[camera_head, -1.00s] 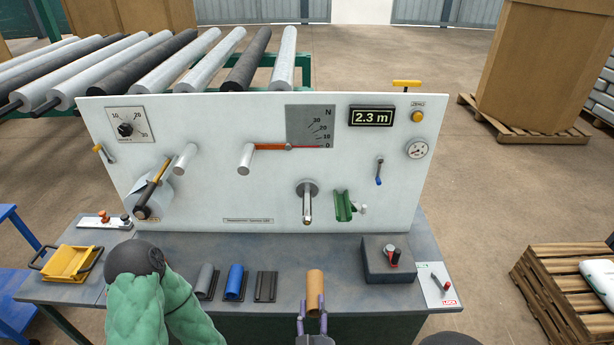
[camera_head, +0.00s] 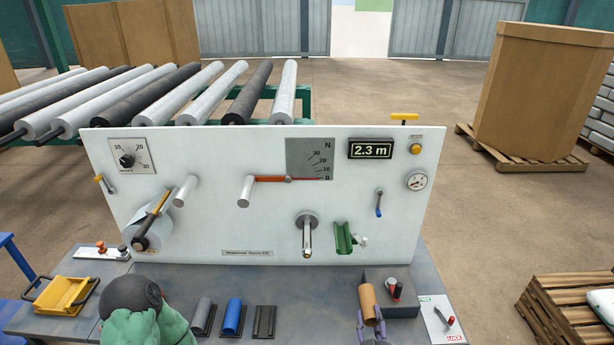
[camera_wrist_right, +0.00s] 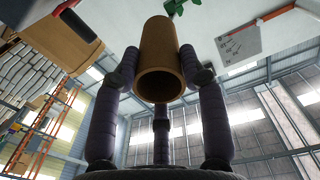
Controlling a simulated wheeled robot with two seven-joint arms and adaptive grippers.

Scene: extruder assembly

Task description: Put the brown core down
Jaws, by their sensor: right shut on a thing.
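The brown core (camera_head: 369,304) is a hollow tube held in my right gripper (camera_head: 373,326), near the front left of the grey block in the head view. It is close to upright there, leaning slightly. Whether the core touches the bench or block is hard to tell. My left arm shows at the lower left, but its gripper is out of view.
On the bench stand a grey roll (camera_head: 202,315), a blue roll (camera_head: 233,315) and a dark holder (camera_head: 264,321). The grey block (camera_head: 402,304) carries a red-topped part (camera_head: 393,287). A white panel (camera_head: 260,220) rises behind. Bench between dark holder and core is clear.

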